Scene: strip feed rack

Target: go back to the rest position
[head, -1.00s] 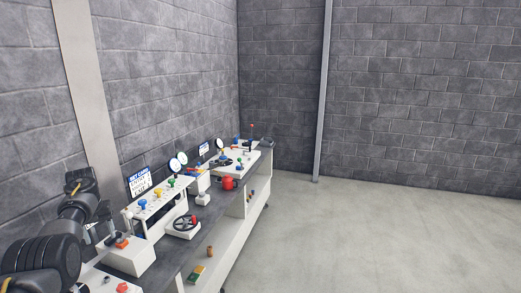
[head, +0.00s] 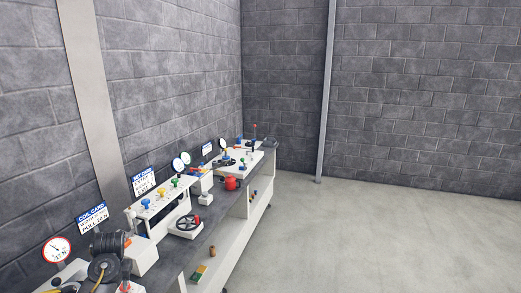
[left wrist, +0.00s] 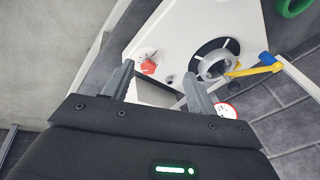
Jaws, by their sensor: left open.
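My left gripper (left wrist: 157,70) shows in the left wrist view, with its two grey fingers apart and nothing between them. Beyond the fingertips is a white panel (left wrist: 185,28) with a red knob (left wrist: 148,67) and a dark ring around a grey hub (left wrist: 213,63). I cannot tell the exact gap between the fingers and the panel. The left arm and gripper do not show in the head view. My right gripper is in neither view.
A long bench (head: 222,240) runs along the left wall. The floor (head: 370,240) to the right is clear.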

